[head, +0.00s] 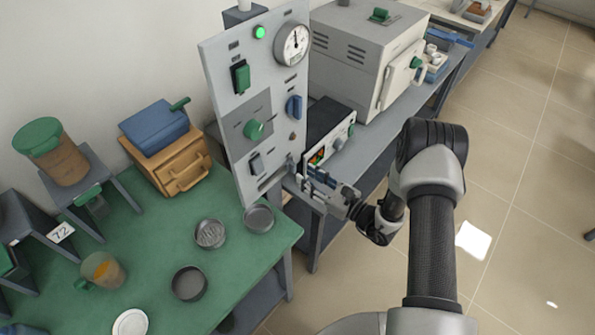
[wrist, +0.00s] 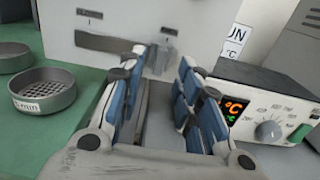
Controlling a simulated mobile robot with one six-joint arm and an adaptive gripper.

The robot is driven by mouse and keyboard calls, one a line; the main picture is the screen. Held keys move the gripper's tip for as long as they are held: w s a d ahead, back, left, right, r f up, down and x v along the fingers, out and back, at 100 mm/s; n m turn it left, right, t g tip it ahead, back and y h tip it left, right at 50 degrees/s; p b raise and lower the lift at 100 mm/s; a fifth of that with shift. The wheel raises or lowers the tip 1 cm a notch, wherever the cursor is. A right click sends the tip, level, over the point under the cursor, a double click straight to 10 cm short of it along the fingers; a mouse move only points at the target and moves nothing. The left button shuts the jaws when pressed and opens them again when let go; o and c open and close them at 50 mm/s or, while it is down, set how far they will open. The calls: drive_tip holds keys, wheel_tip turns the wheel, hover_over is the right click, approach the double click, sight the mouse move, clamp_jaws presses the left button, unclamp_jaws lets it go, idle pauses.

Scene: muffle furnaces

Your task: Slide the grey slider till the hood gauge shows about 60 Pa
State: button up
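The upright grey control panel (head: 222,110) stands at the right end of the green bench. Its round gauge (head: 292,43) is at the top right; the needle points roughly upward, and the numbers are too small to read. A horizontal slot (wrist: 105,43) runs low on the panel. The grey slider (wrist: 159,58) appears at the slot's right end in the wrist view, beyond and between my fingertips. My gripper (wrist: 160,65) is open, its blue-padded fingers apart and nothing visibly clasped. In the head view, my gripper (head: 304,168) is at the panel's lower right edge, partly hiding the slider area.
A controller box (wrist: 262,108) stands close right of my gripper. Round dishes (wrist: 43,90) lie left on the green bench.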

sight(295, 169)
drive_tip(key=x, duration=0.5)
drive_tip(key=shift+b, duration=0.3)
clamp_jaws()
drive_tip(key=shift+s, duration=0.15)
